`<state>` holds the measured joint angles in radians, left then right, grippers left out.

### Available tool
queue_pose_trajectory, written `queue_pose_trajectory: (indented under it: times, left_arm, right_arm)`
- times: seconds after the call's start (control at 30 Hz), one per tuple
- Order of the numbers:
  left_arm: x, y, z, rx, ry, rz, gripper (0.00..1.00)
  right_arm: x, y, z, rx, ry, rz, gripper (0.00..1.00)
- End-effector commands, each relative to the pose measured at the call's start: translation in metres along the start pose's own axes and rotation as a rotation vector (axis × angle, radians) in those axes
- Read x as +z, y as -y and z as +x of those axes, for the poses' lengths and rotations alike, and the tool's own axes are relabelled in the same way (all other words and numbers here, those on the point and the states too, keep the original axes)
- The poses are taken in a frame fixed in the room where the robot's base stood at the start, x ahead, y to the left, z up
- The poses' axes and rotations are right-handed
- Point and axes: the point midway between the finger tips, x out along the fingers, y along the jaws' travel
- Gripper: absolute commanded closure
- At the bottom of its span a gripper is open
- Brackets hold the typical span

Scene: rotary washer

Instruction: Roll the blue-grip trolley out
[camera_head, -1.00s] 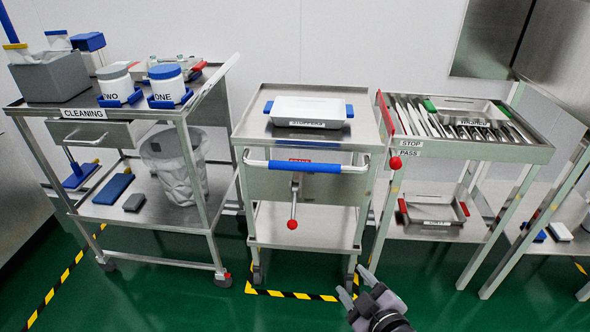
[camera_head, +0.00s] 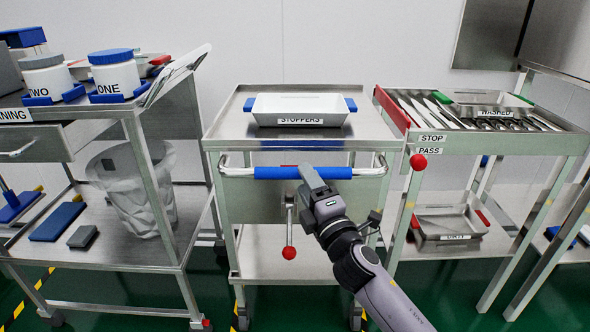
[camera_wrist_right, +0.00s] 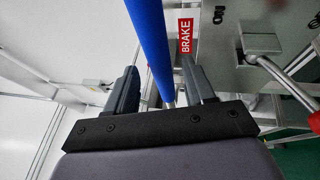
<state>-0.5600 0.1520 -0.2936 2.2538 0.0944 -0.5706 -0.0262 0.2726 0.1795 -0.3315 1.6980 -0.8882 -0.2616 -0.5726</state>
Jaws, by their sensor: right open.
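My right gripper (camera_head: 313,178) is at the right part of the grip. In the right wrist view, the open right gripper (camera_wrist_right: 160,80) has one finger on each side of the blue grip (camera_wrist_right: 149,40), not closed on it. A brake lever with a red knob (camera_head: 289,253) hangs below the handle, and a red BRAKE label (camera_wrist_right: 186,37) shows in the wrist view. My left gripper is out of view.
A white STOPPERS tray (camera_head: 300,106) with blue handles sits on the trolley. The cleaning cart (camera_head: 160,118) stands close on the left. Green floor (camera_head: 450,285) shows below.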

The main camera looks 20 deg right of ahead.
Motion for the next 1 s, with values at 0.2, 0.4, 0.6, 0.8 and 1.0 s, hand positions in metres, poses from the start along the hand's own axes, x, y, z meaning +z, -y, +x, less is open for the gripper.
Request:
queue_pose_trajectory:
  times: [0.2, 0.4, 0.6, 0.8, 1.0]
  left_arm:
    - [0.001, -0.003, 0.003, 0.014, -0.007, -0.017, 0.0]
    - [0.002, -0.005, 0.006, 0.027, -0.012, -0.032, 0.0]
    - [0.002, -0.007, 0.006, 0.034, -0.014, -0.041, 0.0]
    - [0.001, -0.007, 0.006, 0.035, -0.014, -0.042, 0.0]
    - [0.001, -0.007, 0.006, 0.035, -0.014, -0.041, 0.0]
  right_arm:
    - [0.0, 0.001, 0.029, 0.0, 0.001, 0.003, 0.46]
    - [0.0, 0.001, 0.05, 0.0, 0.001, 0.005, 0.46]
    - [0.0, 0.0, 0.058, -0.001, 0.0, 0.005, 0.46]
    - [0.0, 0.0, 0.059, -0.002, 0.0, 0.005, 0.46]
    - [0.0, 0.0, 0.058, -0.002, 0.001, 0.005, 0.95]
